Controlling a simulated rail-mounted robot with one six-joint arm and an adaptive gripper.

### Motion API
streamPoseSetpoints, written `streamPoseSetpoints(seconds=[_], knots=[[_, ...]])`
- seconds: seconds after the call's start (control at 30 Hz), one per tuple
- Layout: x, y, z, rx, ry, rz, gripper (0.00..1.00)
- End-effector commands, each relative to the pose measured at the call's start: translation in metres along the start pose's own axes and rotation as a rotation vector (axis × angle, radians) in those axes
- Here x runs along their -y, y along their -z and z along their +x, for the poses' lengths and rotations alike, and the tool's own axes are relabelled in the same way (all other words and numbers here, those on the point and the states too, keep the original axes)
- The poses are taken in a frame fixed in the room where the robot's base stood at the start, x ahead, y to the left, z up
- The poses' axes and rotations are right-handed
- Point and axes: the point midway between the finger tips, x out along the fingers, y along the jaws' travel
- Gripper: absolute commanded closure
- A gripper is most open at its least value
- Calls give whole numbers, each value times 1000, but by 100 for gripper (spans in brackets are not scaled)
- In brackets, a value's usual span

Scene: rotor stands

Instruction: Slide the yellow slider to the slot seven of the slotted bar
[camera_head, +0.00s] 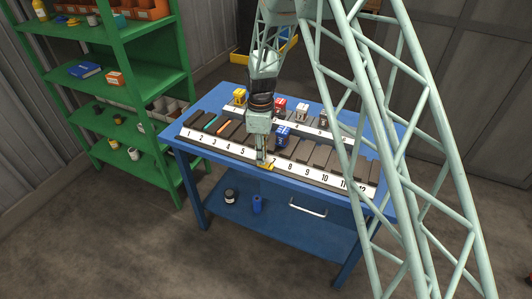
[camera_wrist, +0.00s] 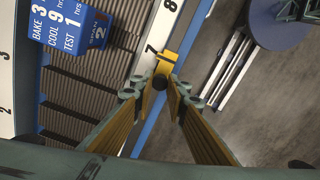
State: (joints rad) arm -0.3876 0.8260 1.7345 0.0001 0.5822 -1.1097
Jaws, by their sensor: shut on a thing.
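The slotted bar (camera_head: 221,145) is a white numbered strip along the front of the blue table, with dark slots behind it. The yellow slider (camera_head: 267,167) sits on its front edge by the number 7. In the wrist view the yellow slider (camera_wrist: 168,57) lies beside the printed 7, with the 8 farther up the strip. My gripper (camera_head: 262,161) points down onto the slider. In the wrist view my gripper (camera_wrist: 166,88) is shut on the slider's dark round knob, one finger on each side. The fingers hide part of the slider.
A blue block (camera_head: 283,132) with printed times stands behind the bar near number 7. Yellow (camera_head: 239,97), red (camera_head: 280,104) and white (camera_head: 301,111) blocks stand along a rear strip. A green shelf (camera_head: 135,72) is on the left. My arm covers the table's right part.

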Motion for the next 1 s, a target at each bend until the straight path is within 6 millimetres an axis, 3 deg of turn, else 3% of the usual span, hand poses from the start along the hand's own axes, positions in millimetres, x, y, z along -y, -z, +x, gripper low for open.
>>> streamPoseSetpoints(seconds=[0.37,0.4,0.57,1.0], knots=[[4,2,-1,-1,-2,-10,100],[4,2,-1,-1,-2,-10,85],[4,2,-1,-1,-2,-10,72],[4,2,-3,-1,-2,-9,72]])
